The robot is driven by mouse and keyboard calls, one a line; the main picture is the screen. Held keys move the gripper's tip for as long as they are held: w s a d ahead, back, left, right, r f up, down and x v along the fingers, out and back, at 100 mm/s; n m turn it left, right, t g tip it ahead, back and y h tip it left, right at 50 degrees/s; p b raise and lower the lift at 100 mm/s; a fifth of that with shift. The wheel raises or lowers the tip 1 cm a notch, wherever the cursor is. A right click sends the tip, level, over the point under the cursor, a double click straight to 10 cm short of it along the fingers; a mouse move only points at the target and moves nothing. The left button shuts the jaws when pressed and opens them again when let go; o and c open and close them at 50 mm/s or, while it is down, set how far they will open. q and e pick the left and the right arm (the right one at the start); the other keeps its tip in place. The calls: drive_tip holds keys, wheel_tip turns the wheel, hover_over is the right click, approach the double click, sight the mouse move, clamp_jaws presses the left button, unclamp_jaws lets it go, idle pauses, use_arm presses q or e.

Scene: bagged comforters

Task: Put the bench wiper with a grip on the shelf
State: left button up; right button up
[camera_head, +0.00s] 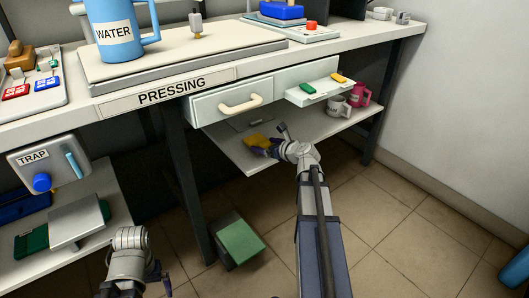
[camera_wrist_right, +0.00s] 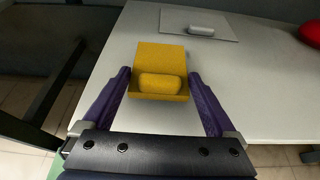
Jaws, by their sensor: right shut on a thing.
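The yellow bench wiper (camera_head: 257,141) with a rounded grip is at the shelf (camera_head: 225,146) under the bench, near its front edge. My right gripper (camera_head: 270,148) is shut on it. In the right wrist view the wiper (camera_wrist_right: 172,54) sits between the two purple fingers of the gripper (camera_wrist_right: 160,88), over the pale shelf surface (camera_wrist_right: 265,90). I cannot tell whether its underside touches the shelf. My left gripper (camera_head: 138,289) is low at the bottom left, partly cut off, with its fingers hard to make out.
A grey plate with a pale grip (camera_wrist_right: 200,27) lies further back on the shelf. An open drawer (camera_head: 318,93) juts out above. A green-topped box (camera_head: 238,243) is on the floor.

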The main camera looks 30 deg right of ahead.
use_arm(q)
drive_tip(key=shift+f, duration=0.75)
use_arm(e)
drive_tip(key=shift+f, duration=0.8)
use_arm(q)
drive_tip(key=shift+b, duration=0.3)
use_arm(e)
drive_tip(key=shift+f, duration=0.2)
drive_tip(key=o, duration=1.1)
drive_tip(key=shift+r, duration=0.1)
use_arm(q)
drive_tip(key=shift+s+f, duration=0.1)
drive_tip(key=shift+f, duration=0.05)
use_arm(e)
drive_tip(key=shift+r, duration=0.2)
use_arm(q)
drive_tip(key=shift+r+p, duration=2.35)
drive_tip(key=shift+r, duration=0.1)
use_arm(e)
drive_tip(key=shift+v, duration=6)
